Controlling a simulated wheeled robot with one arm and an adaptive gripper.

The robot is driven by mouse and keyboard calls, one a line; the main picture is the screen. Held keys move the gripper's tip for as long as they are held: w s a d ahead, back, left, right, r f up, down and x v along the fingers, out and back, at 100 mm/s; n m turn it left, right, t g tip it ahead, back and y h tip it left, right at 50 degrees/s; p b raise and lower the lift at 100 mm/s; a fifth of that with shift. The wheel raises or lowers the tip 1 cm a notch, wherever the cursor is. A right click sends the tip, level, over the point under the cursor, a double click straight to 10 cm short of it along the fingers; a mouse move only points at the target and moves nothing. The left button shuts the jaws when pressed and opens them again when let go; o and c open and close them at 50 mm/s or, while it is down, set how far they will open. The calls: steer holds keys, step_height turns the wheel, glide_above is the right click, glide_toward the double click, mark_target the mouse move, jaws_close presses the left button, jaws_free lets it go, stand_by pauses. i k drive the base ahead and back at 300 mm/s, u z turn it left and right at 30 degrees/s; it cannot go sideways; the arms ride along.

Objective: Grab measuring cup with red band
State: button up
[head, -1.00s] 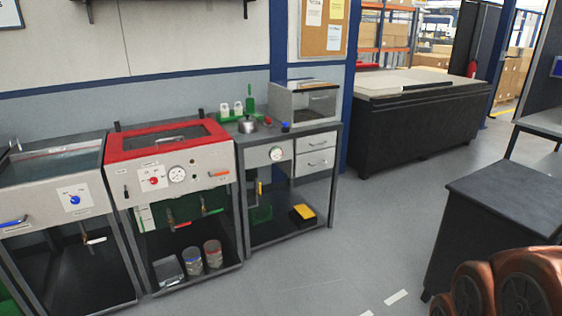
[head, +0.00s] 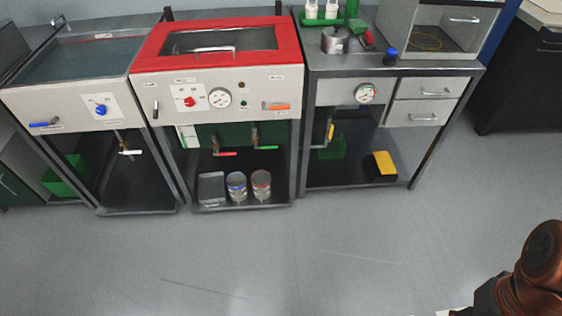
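The measuring cup with the red band (head: 261,187) stands upright on the low shelf under the red-topped machine. A similar cup with a blue band (head: 236,189) stands just to its left. Both look clear or grey, with the coloured band near the rim. Part of my arm shows at the lower right, well away from the cups. My gripper's fingers are not visible in the head view.
A grey container (head: 211,190) sits left of the cups. The red-topped machine (head: 218,94) overhangs them, with red-handled (head: 225,153) and green-handled (head: 266,147) valves above. A yellow-topped block (head: 384,164) lies under the right bench. The floor (head: 240,250) in front is clear.

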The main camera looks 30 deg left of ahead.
mark_target(261, 179)
steer(key=i, duration=2.3)
steer(key=u, duration=4.65)
